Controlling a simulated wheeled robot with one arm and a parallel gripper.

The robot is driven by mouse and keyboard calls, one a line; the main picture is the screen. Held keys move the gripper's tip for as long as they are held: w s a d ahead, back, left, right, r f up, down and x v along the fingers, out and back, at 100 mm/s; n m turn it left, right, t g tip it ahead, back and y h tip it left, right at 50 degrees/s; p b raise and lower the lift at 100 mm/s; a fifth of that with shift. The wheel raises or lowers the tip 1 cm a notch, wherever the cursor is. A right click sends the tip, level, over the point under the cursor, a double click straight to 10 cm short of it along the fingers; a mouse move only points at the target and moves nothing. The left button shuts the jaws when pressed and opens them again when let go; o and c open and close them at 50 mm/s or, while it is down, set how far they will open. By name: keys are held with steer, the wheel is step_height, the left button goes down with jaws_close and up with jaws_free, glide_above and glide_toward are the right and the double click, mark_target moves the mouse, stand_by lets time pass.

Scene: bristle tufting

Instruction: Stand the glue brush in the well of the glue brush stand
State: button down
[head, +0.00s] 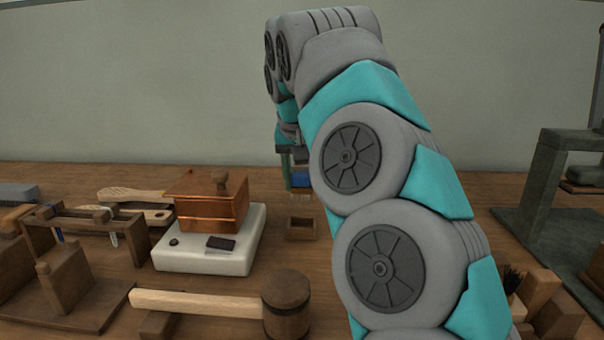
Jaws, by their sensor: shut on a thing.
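The glue brush (300,178) hangs bristles down, its blue part and pale bristle end showing below my gripper. My gripper (294,166) is shut on the glue brush and is partly hidden behind my own arm. A small square wooden block with a dark opening on top, which looks like the glue brush stand (301,236), sits on the table below the brush. The brush end is above the block and apart from it. The brush's upper part is hidden, and the inside of the well is dark.
A copper box with a lid (212,205) stands on a white base (206,261) left of the stand. A wooden mallet (287,305) lies in front. A wooden rack (75,222) is at left. A dark green metal frame (546,185) and wooden blocks (540,290) are at right.

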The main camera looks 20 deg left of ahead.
mark_target(302, 202)
steer(key=shift+f, duration=0.6)
steer(key=shift+b, duration=0.4)
steer(key=shift+f, duration=0.2)
stand_by(0.7)
steer(key=shift+f+b, duration=0.35)
steer(key=shift+b, duration=0.2)
steer(key=shift+f+b, duration=0.9)
steer(key=shift+f, duration=0.1)
steer(key=shift+f, duration=0.35)
steer(key=shift+f+b, duration=0.35)
steer(key=shift+b, duration=0.2)
steer(key=shift+f, duration=0.3)
steer(key=shift+f+b, duration=0.1)
steer(key=shift+b, duration=0.2)
